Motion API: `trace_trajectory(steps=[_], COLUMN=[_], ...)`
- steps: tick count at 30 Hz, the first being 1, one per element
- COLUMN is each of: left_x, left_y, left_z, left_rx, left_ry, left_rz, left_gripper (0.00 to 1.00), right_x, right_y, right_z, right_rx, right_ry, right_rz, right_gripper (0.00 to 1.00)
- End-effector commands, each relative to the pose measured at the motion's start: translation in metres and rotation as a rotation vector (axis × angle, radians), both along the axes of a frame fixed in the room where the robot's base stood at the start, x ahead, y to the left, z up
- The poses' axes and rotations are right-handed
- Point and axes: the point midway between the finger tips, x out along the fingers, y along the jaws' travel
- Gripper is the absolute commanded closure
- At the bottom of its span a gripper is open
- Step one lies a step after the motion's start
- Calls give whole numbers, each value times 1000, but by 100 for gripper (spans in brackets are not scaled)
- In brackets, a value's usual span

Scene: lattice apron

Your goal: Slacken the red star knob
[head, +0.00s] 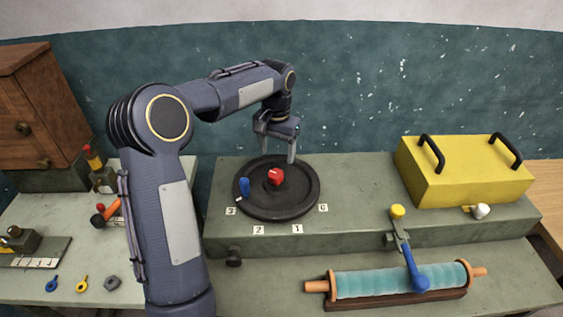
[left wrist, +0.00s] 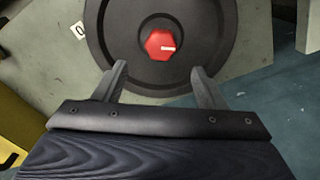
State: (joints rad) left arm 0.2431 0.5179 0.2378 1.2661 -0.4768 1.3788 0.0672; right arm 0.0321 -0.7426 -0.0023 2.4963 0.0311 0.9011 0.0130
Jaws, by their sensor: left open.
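The red star knob (head: 275,176) sits at the middle of a round black dial (head: 300,202) on the raised green-grey bench. In the left wrist view the knob (left wrist: 160,44) looks like a red hexagon with a short white mark pointing to the right. My left gripper (head: 276,160) is open and empty, pointing down over the far part of the dial. In the left wrist view its two fingertips (left wrist: 158,68) stand apart, with the knob just beyond them, between their lines. I see no contact with the knob. My right gripper is not in view.
A blue peg (head: 244,187) stands on the dial's left side. Number labels (head: 258,230) lie along its front. A yellow box (head: 462,168) with black handles stands at the right.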

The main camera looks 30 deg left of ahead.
Motion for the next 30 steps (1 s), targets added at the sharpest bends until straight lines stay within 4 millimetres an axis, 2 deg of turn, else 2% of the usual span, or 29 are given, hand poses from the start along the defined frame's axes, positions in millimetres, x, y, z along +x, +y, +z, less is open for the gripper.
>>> trace_trajectory(steps=[13,18,25,30], left_x=[-1,0,0,0], left_y=[0,0,0,0], left_z=[-64,-74,-75,-75], left_rx=[0,-1,-1,-1], left_ry=[4,2,1,1], left_rz=[0,0,0,0], left_gripper=[35,35,35,56], right_x=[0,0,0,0], right_y=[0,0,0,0], right_z=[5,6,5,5], right_rx=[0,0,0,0], right_ry=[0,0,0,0], right_rz=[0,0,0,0], right_gripper=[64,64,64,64])
